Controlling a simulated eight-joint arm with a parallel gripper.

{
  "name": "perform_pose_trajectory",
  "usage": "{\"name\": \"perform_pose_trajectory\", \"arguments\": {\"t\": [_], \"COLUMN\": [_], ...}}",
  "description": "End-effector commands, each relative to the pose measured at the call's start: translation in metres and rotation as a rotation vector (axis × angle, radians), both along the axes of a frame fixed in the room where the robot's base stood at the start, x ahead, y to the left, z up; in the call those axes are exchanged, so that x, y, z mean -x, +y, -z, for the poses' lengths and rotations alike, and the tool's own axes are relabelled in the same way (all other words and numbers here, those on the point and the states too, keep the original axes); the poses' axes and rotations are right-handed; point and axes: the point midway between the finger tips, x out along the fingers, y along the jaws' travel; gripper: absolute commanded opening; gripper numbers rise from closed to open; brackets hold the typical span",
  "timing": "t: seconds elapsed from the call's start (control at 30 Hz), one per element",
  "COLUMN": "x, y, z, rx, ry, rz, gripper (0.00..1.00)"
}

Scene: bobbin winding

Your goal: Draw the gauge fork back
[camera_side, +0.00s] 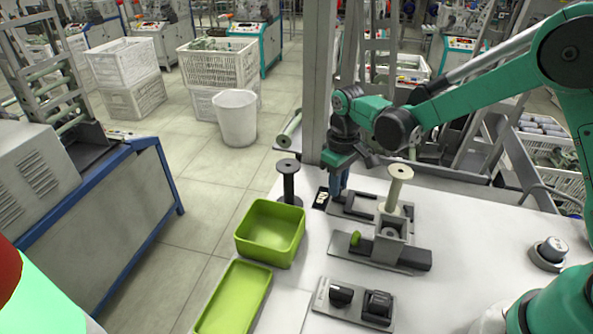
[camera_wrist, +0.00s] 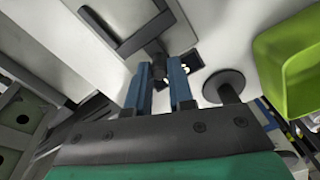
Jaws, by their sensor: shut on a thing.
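The gauge fork (camera_side: 362,211) is a dark, flat, pronged piece on a grey plate at the back of the white table in the side view. In the wrist view its dark prongs (camera_wrist: 148,36) lie on the pale plate. My gripper (camera_side: 335,192) points down at the fork's left end. Its blue fingers in the wrist view (camera_wrist: 160,72) are closed about the fork's dark end. The exact contact is partly hidden by the fingers. A cream bobbin (camera_side: 399,183) stands upright just right of the fork, above a grey block (camera_side: 392,232).
A dark spool (camera_side: 288,184) stands left of my gripper, also in the wrist view (camera_wrist: 224,86). A green bin (camera_side: 270,234) and a green tray (camera_side: 235,299) are at front left.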

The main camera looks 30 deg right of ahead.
Motion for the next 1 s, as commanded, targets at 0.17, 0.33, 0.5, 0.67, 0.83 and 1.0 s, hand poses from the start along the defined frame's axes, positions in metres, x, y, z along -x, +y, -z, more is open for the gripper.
{"name": "perform_pose_trajectory", "arguments": {"t": [0.17, 0.33, 0.5, 0.67, 0.83, 1.0], "x": [-0.001, 0.000, 0.000, 0.000, 0.000, 0.000], "y": [0.002, 0.001, 0.001, 0.001, 0.001, 0.001], "z": [0.000, 0.000, -0.001, -0.015, -0.034, -0.053], "rx": [-0.005, -0.004, -0.004, -0.004, -0.002, -0.002], "ry": [-0.004, -0.002, -0.002, -0.002, -0.001, -0.001], "rz": [-0.003, -0.002, -0.002, -0.002, -0.002, -0.002], "gripper": [0.38, 0.45, 0.45, 0.45, 0.45, 0.45]}}
